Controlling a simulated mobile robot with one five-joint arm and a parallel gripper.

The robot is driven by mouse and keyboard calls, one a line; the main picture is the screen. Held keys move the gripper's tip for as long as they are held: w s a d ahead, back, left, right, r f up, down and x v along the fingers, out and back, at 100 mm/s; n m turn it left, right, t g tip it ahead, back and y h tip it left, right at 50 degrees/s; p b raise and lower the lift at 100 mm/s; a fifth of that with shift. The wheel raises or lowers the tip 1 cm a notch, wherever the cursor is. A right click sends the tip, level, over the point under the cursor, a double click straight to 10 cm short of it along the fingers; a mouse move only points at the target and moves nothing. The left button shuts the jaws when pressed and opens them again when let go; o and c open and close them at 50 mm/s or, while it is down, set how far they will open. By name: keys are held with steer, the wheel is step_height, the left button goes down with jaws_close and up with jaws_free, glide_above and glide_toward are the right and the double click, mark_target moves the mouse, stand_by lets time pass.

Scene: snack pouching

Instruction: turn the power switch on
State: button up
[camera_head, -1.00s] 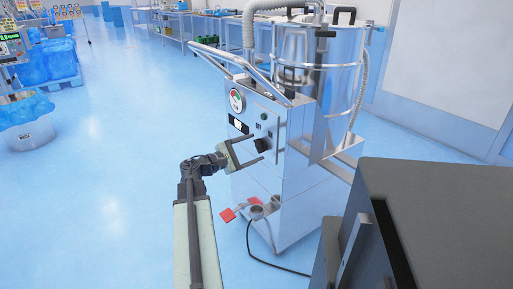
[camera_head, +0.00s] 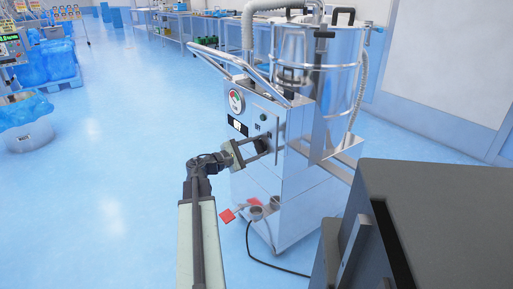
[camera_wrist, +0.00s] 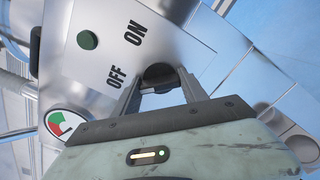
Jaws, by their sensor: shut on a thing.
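The power switch, a dark round knob (camera_wrist: 158,74), sits on the metal front panel (camera_wrist: 190,35) of a steel machine. The wrist view shows the printed words OFF and ON beside it. My gripper (camera_wrist: 160,82) is shut on the knob, one finger on each side. In the head view my gripper (camera_head: 268,149) reaches the machine's panel from the left, and its fingers partly cover the knob. Which label the knob points to cannot be told.
A round gauge (camera_head: 236,101) and a green button (camera_wrist: 88,40) are on the same panel. A bent metal handle (camera_head: 225,62) juts out above. A dark cabinet (camera_head: 450,215) stands at the right. Open floor lies left.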

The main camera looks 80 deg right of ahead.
steer(key=m, duration=0.4)
steer(key=shift+w+a+m, duration=0.1)
steer(key=shift+a+m, duration=0.05)
steer(key=shift+m, duration=0.15)
steer(key=m, duration=0.4)
steer(key=shift+m, duration=0.3)
steer(key=m, duration=0.4)
steer(key=shift+f, duration=0.1)
steer(key=shift+m, duration=2.2)
steer(key=o, duration=1.4)
